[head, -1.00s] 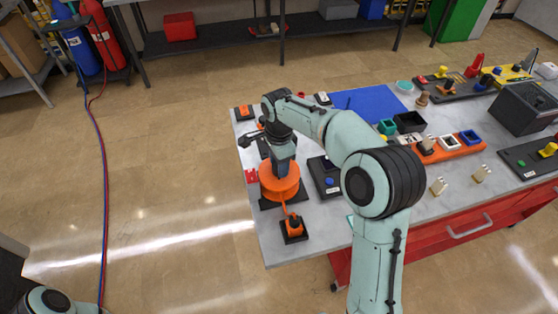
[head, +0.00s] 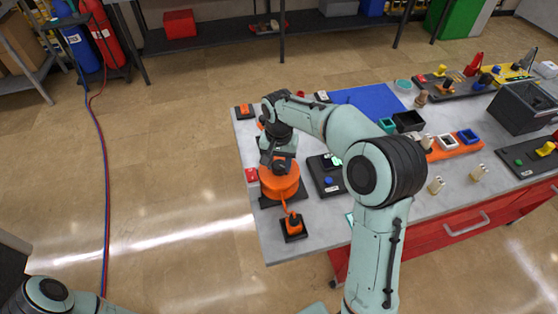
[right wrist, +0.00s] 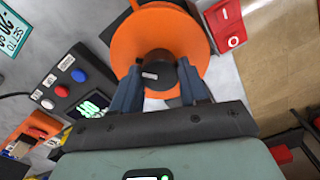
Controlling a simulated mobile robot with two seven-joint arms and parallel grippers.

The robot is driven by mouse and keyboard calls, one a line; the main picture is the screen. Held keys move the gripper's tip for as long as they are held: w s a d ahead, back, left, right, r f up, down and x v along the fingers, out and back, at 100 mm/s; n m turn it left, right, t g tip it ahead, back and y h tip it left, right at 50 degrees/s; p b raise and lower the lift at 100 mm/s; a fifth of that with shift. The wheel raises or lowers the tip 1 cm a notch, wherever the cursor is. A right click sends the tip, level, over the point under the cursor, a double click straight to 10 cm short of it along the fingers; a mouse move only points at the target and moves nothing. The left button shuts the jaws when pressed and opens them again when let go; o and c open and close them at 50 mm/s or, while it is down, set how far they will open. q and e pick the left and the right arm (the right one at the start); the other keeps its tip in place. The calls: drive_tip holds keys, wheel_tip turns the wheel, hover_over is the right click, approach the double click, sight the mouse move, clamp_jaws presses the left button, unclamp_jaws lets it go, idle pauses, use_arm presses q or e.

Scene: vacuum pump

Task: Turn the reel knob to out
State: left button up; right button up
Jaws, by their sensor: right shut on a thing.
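The orange reel (head: 279,186) stands on a dark base near the left end of the table. Its dark round knob (right wrist: 160,73) with a small white mark sits at the reel's centre in the right wrist view. My right gripper (right wrist: 160,88) has its two fingers on either side of the knob and is shut on it. In the head view my right gripper (head: 281,167) is over the reel and hides most of the knob. I cannot read the white mark. My left gripper is out of view.
A control box (right wrist: 75,85) with a green display and coloured buttons stands beside the reel. A red box (right wrist: 226,24) is at the reel's other side. An orange block on a dark plate (head: 293,226) is in front. The floor left of the table is clear.

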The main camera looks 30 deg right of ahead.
sight(279, 164)
drive_tip(key=n, duration=1.3)
drive_tip(key=shift+n, duration=0.4)
drive_tip(key=n, duration=1)
drive_tip(key=shift+n, duration=2)
drive_tip(key=o, duration=1.1)
drive_tip(key=shift+c, duration=0.2)
wheel_tip(279, 164, up, 13)
drive_tip(key=shift+r, duration=0.2)
